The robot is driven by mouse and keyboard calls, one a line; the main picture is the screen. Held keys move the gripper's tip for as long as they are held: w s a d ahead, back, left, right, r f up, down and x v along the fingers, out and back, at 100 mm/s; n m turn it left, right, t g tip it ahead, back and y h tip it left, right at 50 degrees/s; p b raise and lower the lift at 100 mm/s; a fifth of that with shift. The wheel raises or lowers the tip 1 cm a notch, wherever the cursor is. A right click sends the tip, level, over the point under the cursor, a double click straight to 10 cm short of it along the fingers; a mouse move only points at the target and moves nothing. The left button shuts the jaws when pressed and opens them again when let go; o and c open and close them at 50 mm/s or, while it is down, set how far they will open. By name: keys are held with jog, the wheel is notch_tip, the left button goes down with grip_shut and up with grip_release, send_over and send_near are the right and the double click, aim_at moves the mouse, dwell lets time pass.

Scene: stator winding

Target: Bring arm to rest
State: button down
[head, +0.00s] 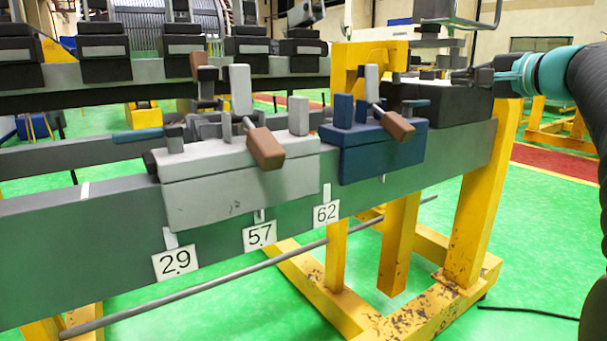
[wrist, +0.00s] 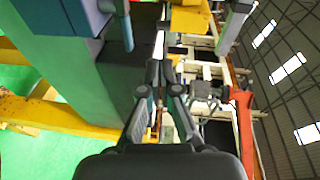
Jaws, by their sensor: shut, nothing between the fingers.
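My gripper (head: 468,78) is at the upper right of the head view, at the end of my teal-and-black arm. It is near the right end of the grey beam (head: 90,245), beside a black block (head: 450,102); I cannot tell whether it touches it. In the wrist view the two dark fingers of my gripper (wrist: 160,66) meet at their tips, with nothing visible between them.
A grey clamp block (head: 235,185) and a blue clamp block (head: 375,158), both with brown-handled levers, sit on the beam. Labels 2.9, 5.7 and 6.2 hang on its front. A yellow stand (head: 475,215) supports the right end. Green floor is open in front.

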jog(key=s+a+f+n+g+h+p, duration=0.1)
jog(key=s+f+g+h, duration=0.2)
jog(key=f, duration=0.8)
jog(key=s+a+f+n+g+h+p, duration=0.1)
jog(key=s+f+n+g, duration=0.3)
jog(key=f, duration=0.6)
jog(key=s+a+f+n+g+h+p, duration=0.2)
jog(key=s+a+f, duration=0.3)
jog(key=s, duration=0.5)
jog(key=s+a+f+n+g+h+p, duration=0.1)
jog(key=s+a+f+n+g+p, duration=0.15)
jog(key=s+f, duration=0.5)
jog(key=s+a+r+n+t+p, duration=0.1)
jog(key=s+a+r+n+p, duration=0.2)
jog(key=s+a, duration=0.2)
jog(key=shift+s+a+t, duration=0.15)
jog(key=shift+s+t, duration=0.2)
jog(key=shift+s, duration=0.4)
